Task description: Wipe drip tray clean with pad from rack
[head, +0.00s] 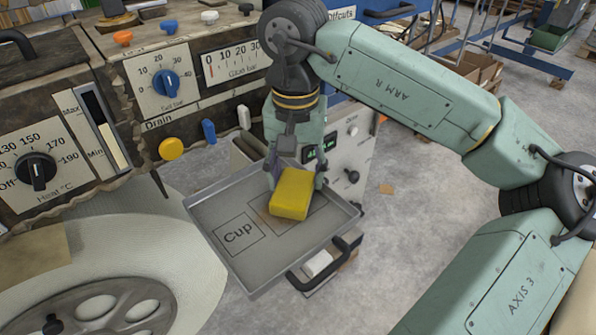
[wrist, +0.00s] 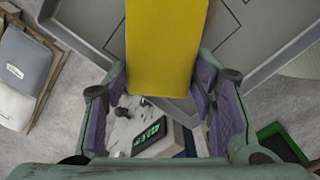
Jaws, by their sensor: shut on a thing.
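The drip tray (head: 216,205) is a grey metal tray with a black handle at its front right. It has a marked square labelled "Cup" and a second marked square partly hidden. A brownish stain shows on its floor beside the pad. My gripper (head: 296,178) is over the tray, shut on a yellow pad (head: 291,194). The pad is over the second square; I cannot tell whether it touches the tray floor. In the wrist view the pad (wrist: 165,45) extends up between the purple-lined fingers (wrist: 160,100), with part of the tray (wrist: 235,65) behind it.
A machine panel (head: 150,95) with dials, a yellow knob (head: 171,149) and levers stands behind left of the tray. A large white roll (head: 150,250) is at the left. A box with a green display (head: 330,145) stands close behind the gripper.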

